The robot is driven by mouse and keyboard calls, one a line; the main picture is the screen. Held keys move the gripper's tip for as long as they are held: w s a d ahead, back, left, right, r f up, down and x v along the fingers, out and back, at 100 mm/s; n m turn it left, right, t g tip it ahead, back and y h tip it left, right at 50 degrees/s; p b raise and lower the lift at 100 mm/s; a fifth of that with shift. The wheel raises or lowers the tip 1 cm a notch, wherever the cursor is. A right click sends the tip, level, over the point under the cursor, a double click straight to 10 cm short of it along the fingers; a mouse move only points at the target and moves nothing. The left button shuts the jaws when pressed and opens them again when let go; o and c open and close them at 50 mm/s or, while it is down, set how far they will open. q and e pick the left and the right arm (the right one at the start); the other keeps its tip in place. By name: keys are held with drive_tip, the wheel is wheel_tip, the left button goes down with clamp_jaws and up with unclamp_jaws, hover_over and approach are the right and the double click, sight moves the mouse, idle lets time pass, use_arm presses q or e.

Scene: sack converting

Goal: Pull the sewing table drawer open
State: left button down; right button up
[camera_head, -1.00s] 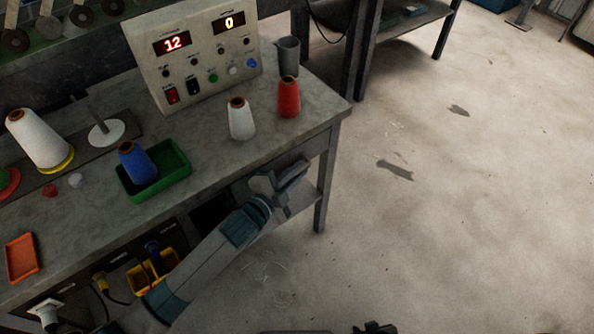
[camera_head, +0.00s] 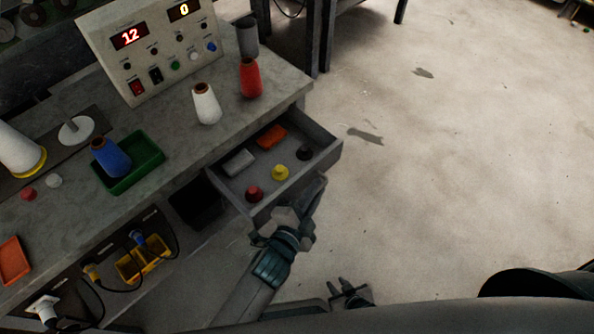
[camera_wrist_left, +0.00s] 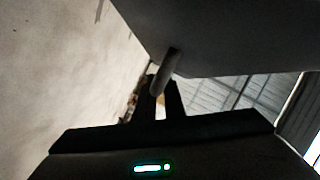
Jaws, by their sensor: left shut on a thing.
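The sewing table (camera_head: 225,140) has its grey drawer (camera_head: 318,160) pulled well out at the right end, so its inside shows. In the left wrist view the drawer front (camera_wrist_left: 220,40) is a dark panel with a rod-like handle (camera_wrist_left: 165,70). My left gripper (camera_head: 308,197) is at the outer side of the drawer front, shut on the handle, which sits between its fingers (camera_wrist_left: 162,95). The handle is hidden in the head view. My right gripper (camera_head: 350,288) is low in the picture, with its fingers apart and empty, away from the table.
In the drawer lie an orange box (camera_head: 271,137), a grey block (camera_head: 238,162), and red (camera_head: 254,194), yellow (camera_head: 280,172) and black (camera_head: 304,153) small items. White (camera_head: 206,105) and red (camera_head: 250,80) thread cones stand on the tabletop. The floor to the right is clear.

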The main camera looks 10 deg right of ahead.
use_arm(q)
drive_tip(key=shift+s+d, duration=0.65)
drive_tip(key=shift+s, duration=0.25)
drive_tip(key=shift+s+d, duration=0.6)
drive_tip(key=shift+s, duration=0.25)
use_arm(e)
drive_tip(key=shift+w+a+r, duration=0.1)
drive_tip(key=shift+a+r, duration=0.05)
use_arm(q)
drive_tip(key=c, duration=2.2)
unclamp_jaws()
drive_tip(key=shift+o, duration=0.4)
drive_tip(key=shift+s, duration=0.1)
